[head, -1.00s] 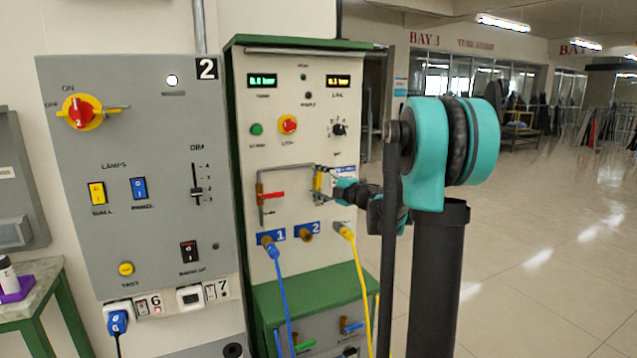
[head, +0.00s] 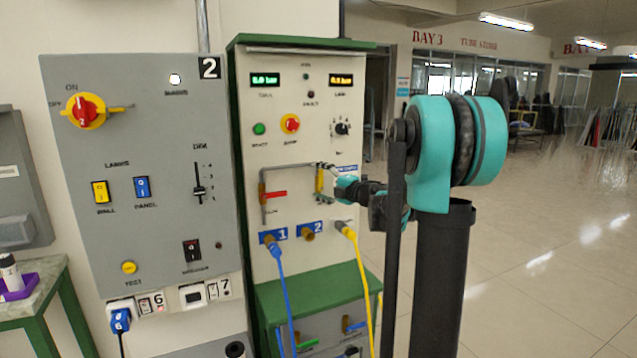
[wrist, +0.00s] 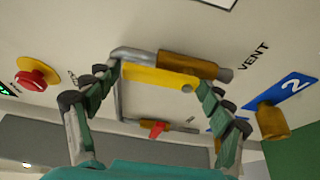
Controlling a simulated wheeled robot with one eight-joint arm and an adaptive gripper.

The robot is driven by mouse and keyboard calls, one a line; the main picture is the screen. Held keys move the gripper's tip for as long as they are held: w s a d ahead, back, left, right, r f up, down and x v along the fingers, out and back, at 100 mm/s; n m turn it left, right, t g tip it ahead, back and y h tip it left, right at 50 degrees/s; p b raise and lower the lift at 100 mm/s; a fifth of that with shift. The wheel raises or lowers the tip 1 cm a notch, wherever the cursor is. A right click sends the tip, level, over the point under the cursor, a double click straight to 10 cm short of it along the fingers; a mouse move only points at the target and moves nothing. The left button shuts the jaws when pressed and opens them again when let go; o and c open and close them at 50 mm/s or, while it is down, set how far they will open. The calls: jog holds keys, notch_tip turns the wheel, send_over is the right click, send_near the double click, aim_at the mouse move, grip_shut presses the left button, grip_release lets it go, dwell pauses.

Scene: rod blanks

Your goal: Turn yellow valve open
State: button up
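The yellow valve lever (wrist: 158,78) sits on a brass valve body (wrist: 188,65) marked VENT, in the pipework on the panel. In the wrist view it lies crosswise between the two fingertips of my gripper (wrist: 162,85). The fingers are spread, one near each end of the lever, and I cannot tell if either touches it. In the head view the yellow lever (head: 319,181) stands about upright, with my gripper (head: 331,178) close against its right side and its fingertips small and hard to see.
A red lever (head: 275,194) is on the pipe left of the yellow one. Blue (head: 283,285) and yellow (head: 361,280) hoses hang below. A red stop knob (head: 290,123) is above. A grey switch panel (head: 150,230) stands at left. Open floor lies at right.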

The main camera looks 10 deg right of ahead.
jog(key=shift+d, duration=0.1)
jog(key=v, duration=1.2)
